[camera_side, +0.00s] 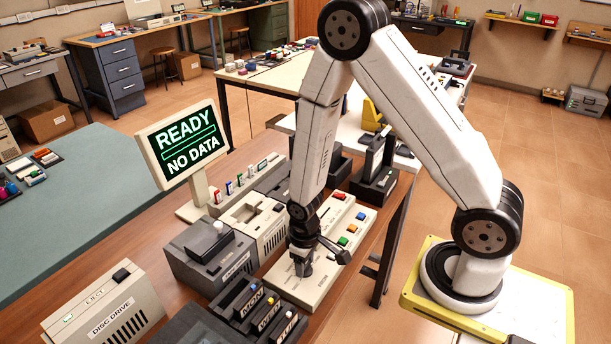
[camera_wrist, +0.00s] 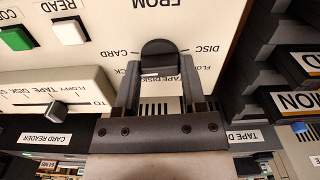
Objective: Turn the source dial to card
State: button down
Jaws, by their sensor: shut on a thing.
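The source dial (camera_wrist: 160,52) is a dark round-topped knob on a cream panel (camera_wrist: 95,60), under the word FROM in the wrist view. CARD is printed on its left and DISC on its right; other lettering below is partly covered. My gripper (camera_wrist: 160,78) is shut on the dial, one finger at each side. Which label the dial points to cannot be told. In the side view my gripper (camera_side: 301,264) is low over the near end of the cream panel (camera_side: 318,276) and hides the dial. The display (camera_side: 188,142) reads READY, NO DATA.
White and green buttons (camera_wrist: 68,30) lie left of the dial in the wrist view, with a slider (camera_wrist: 55,110) below them. Dark labelled cartridges (camera_side: 255,305) stand close beside the panel in the side view. A disc drive (camera_side: 105,305) stands at lower left.

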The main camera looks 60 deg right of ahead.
jog(key=shift+m, duration=1.4)
jog(key=shift+c, duration=0.8)
grip_release()
jog(key=shift+r, duration=0.1)
jog(key=shift+r, duration=3.8)
